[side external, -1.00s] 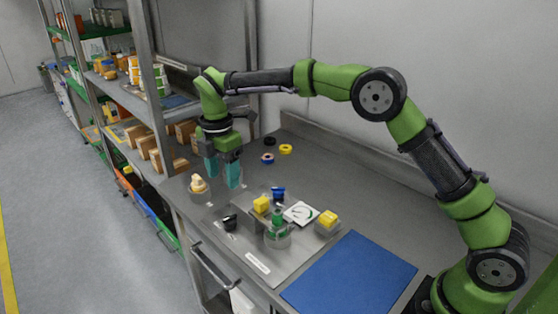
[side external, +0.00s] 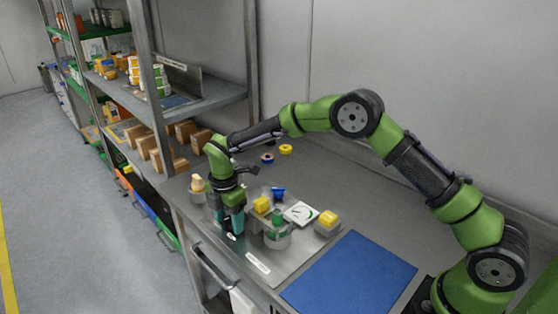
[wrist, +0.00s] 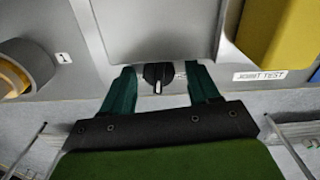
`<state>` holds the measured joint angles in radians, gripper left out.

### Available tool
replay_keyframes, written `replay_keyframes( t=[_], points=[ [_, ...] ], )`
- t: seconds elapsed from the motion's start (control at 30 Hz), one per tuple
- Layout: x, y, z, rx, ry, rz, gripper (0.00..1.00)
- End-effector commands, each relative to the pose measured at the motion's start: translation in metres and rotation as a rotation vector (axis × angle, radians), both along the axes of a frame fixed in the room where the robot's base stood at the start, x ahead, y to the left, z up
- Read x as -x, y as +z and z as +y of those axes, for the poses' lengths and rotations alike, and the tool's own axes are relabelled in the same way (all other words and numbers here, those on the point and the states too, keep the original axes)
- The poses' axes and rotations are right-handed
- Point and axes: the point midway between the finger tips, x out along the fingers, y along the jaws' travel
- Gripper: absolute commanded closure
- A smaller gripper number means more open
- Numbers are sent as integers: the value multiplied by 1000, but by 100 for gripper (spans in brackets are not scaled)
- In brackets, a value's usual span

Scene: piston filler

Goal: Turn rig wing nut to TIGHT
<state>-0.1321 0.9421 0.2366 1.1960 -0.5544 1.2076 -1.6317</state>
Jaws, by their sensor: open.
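A black knob-like piece (wrist: 154,72) with a white mark, which looks like the wing nut, shows in the wrist view on the grey rig plate (side external: 246,255). Small lettering beside it is too small to read. My gripper (wrist: 161,80) is open, its two teal fingers pointing down on either side of the black piece with gaps to both. In the side external view my gripper (side external: 231,232) is low at the plate's left edge and hides most of the black piece.
Right of my gripper on the plate stand a yellow block (side external: 262,204), a blue piece (side external: 278,193), a white dial (side external: 300,213), a green-topped fitting (side external: 277,226) and another yellow-topped block (side external: 328,218). A grey cup with a tan part (side external: 197,186) stands behind. A blue mat (side external: 352,275) lies clear at front.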

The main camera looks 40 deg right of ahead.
Motion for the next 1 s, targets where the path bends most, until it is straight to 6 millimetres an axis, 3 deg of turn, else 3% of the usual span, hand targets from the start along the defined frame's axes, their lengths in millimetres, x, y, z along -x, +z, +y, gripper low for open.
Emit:
replay_keyframes(
  t=[0.13,0.5,0.77,1.0],
  points=[
    [0,0,0,0,0,0,43],
    [0,1,0,0,1,0,96],
    [0,1,0,1,-37,1,96],
    [-1,1,0,2,-173,1,96]
  ],
)
